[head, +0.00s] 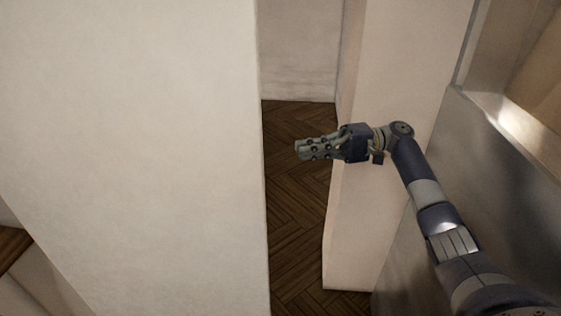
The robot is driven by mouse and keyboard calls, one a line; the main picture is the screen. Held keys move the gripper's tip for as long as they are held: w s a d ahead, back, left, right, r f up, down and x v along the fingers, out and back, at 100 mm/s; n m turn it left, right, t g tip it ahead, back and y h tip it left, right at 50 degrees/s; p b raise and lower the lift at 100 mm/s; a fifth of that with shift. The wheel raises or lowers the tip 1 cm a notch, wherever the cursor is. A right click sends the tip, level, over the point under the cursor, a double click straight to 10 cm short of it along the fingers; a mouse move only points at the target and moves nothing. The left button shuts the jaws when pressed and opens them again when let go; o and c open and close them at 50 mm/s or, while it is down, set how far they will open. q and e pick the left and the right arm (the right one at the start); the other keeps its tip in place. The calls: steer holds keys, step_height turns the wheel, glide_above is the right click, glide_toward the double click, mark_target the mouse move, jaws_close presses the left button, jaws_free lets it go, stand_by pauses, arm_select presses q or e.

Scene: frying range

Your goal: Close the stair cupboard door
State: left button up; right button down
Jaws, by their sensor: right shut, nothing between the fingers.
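A large, plain cream panel (140,150) fills the left of the head view; it may be the stair cupboard door, but no handle or hinge shows. A narrower cream upright (385,220) stands to its right, with an open gap between them. My right gripper (299,151) is shut and empty. It points left across the gap, with its tips short of the panel's right edge in the picture. I cannot tell its depth from the panel. My left gripper is out of view.
Dark herringbone wood floor (298,215) shows through the gap, with a pale back wall (298,50) beyond. A grey surface (430,255) and a lit ledge (520,125) lie close on the right. A brown wooden edge (12,245) shows at lower left.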

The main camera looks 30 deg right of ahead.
steer(key=a+p, duration=0.6)
steer(key=a, duration=0.5)
steer(key=shift+s+a+p, duration=0.35)
steer(key=shift+a+p, duration=0.05)
